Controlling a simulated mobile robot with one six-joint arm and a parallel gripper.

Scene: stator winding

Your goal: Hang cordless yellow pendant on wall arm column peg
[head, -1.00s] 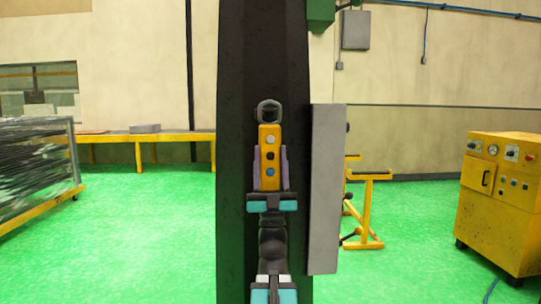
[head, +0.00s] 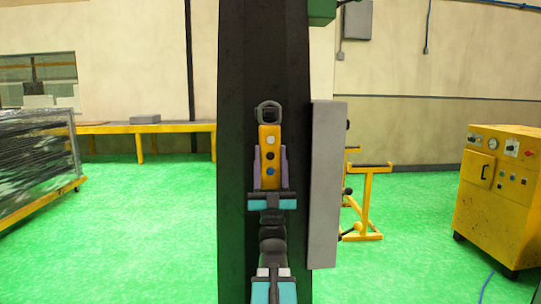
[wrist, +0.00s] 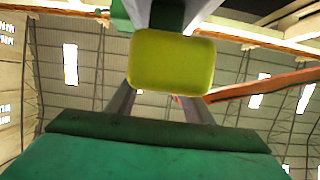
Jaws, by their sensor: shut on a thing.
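The yellow pendant (head: 270,143) stands upright in the middle of the head view, with a row of round buttons on its face and a dark ring (head: 268,110) on top. No cord shows on it. My gripper (head: 270,160) is shut on it, with a purple finger on each side. In the wrist view the pendant (wrist: 172,62) appears end-on as a yellow-green block between the fingers. A dark upright column (head: 240,90) stands behind the pendant. I cannot make out a peg; the gap between ring and column cannot be judged.
A long grey panel (head: 325,185) stands just right of the column. A green part (head: 321,10) is at the top. A yellow stand (head: 366,200) and yellow machine (head: 495,200) are at right. A yellow-edged bench (head: 180,127) and wrapped rack (head: 35,170) are at left. Green floor is open between.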

